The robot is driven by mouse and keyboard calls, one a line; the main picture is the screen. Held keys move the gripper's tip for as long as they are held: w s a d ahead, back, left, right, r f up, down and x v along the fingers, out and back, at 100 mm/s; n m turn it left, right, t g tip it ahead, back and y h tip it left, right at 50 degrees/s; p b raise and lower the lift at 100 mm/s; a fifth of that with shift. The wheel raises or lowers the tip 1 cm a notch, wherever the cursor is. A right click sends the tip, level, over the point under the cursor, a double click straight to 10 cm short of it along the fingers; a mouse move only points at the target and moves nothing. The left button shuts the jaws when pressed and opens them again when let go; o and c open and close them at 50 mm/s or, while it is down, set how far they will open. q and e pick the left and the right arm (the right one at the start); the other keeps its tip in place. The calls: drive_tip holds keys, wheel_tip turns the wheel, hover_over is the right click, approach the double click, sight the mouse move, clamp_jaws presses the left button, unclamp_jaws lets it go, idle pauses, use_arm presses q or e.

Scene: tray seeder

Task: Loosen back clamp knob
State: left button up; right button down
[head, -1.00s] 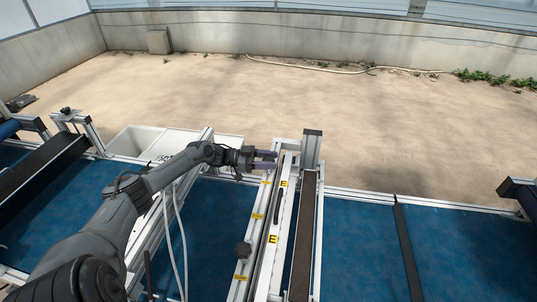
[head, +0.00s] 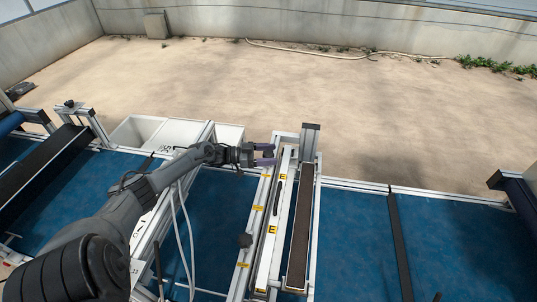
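My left gripper (head: 264,155) reaches in from the left to the far end of the long white frame (head: 265,262) with yellow labels. I cannot make out a knob between or beside the fingertips; the back clamp knob may be hidden there or too small to tell. A dark knob (head: 245,240) sits on the left rail nearer to me, well away from the gripper. My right gripper is not in view.
A dark upright post (head: 310,134) stands just right of the gripper, with a dark narrow belt (head: 302,225) below it. White bins (head: 140,131) lie behind my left arm. White hoses (head: 184,235) hang beside the arm. Blue belts (head: 352,240) spread on both sides.

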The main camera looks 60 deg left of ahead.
use_arm(q)
drive_tip(key=shift+r, duration=0.65)
drive_tip(key=r, duration=0.1)
drive_tip(key=d+r, duration=0.1)
drive_tip(key=r, duration=0.1)
drive_tip(key=shift+w+d+r+p, duration=0.1)
drive_tip(key=shift+w+r+p, duration=0.05)
drive_tip(key=shift+r+p, duration=0.15)
drive_tip(key=w+d+r, duration=0.3)
drive_tip(key=d+r, duration=0.3)
drive_tip(key=d, duration=0.4)
drive_tip(key=shift+w, duration=0.15)
